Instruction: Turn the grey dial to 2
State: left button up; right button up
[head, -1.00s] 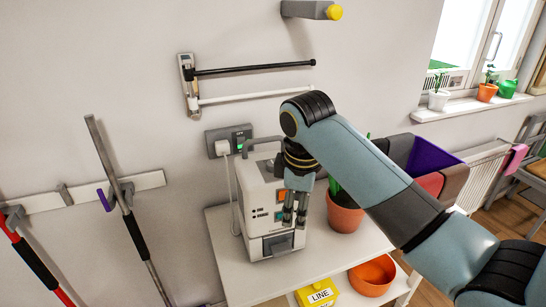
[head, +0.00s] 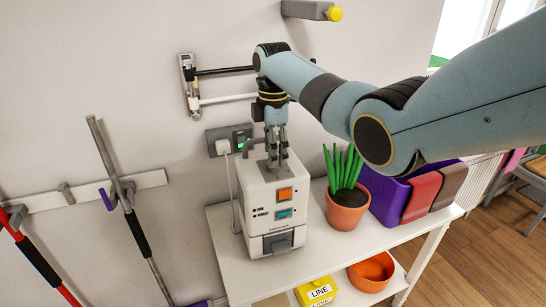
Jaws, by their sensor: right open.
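The white dryer unit (head: 262,225) stands on the white table against the wall. Its front has an orange button (head: 285,194), a teal button (head: 285,213) and small dark labels. My right gripper (head: 277,160) points down over the top of the unit, with its fingers open. A grey patch (head: 263,167) shows on the unit's top beside the fingertips. The gripper covers much of that top, so I cannot make out the grey dial, its marks or its setting, nor whether the fingers touch it. My left gripper is not in view.
A potted plant (head: 346,208) stands right of the unit, with a purple bin (head: 390,200) beyond it. A wall socket with a plug (head: 222,146) is behind the unit. A towel rail (head: 190,90) is above. An orange bowl (head: 372,272) sits on the lower shelf.

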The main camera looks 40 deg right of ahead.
jog(key=shift+f, duration=1.45)
grip_shut()
jog(key=shift+s, duration=0.1)
